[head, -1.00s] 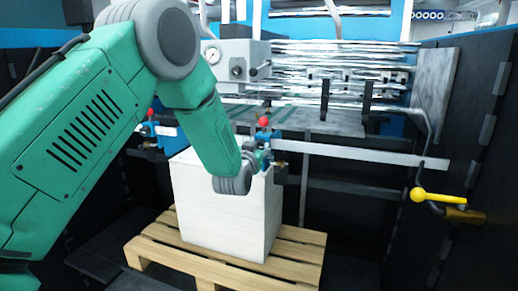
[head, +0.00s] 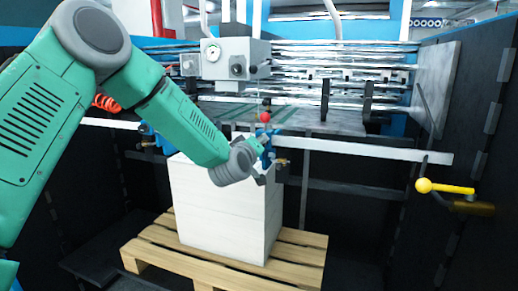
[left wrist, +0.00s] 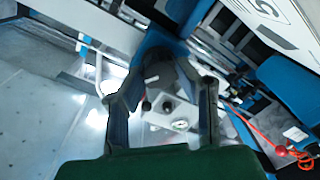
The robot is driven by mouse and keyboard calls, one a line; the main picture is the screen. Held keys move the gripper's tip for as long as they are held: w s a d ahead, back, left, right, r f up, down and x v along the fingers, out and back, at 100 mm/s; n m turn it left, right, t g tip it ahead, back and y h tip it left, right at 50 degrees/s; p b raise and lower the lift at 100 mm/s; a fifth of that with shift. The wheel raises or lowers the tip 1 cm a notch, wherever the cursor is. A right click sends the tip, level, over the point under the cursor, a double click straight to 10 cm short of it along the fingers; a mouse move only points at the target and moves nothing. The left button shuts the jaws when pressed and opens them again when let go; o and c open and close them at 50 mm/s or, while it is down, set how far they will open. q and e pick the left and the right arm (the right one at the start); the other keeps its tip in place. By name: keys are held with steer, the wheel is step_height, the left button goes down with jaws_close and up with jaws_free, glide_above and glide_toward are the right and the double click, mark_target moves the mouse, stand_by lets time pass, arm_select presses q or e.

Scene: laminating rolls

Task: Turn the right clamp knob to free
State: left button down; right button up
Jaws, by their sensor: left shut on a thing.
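The right clamp (head: 266,146) is a blue piece with a red ball on top, on the pale rail above the right part of the white stack. My left gripper (head: 262,172) reaches it from the lower left, largely hidden by its own wrist. In the left wrist view, the two dark fingers of my left gripper (left wrist: 163,98) stand either side of a dark knob (left wrist: 166,76) on the blue clamp body. They are shut on it; the exact contact is hard to see. Another blue clamp (head: 150,138) is partly hidden behind my left arm. My right gripper is not in view.
A white stack (head: 225,215) stands on a wooden pallet (head: 205,264) just below the clamp. The pale rail (head: 370,151) runs across. A yellow-handled lever (head: 446,187) juts out at the right. Metal rollers and a gauge box (head: 235,58) lie behind.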

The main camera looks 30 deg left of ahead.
arm_select(q)
steer(key=shift+s+a+f+n+h+b, duration=0.15)
steer(key=shift+n+b, duration=0.6)
steer(key=shift+n, duration=0.4)
steer(key=shift+w+d+f+n+h+b, duration=0.1)
steer(key=shift+f+n+b, duration=0.1)
steer(key=shift+n+b, duration=0.75)
steer(key=shift+s+a+f+n+h+b, duration=0.15)
steer(key=shift+n+b, duration=0.35)
steer(key=shift+n, duration=0.9)
steer(key=shift+w, duration=0.1)
steer(key=c, duration=1.2)
jaws_free()
steer(key=v, duration=1.1)
steer(key=shift+s, duration=0.25)
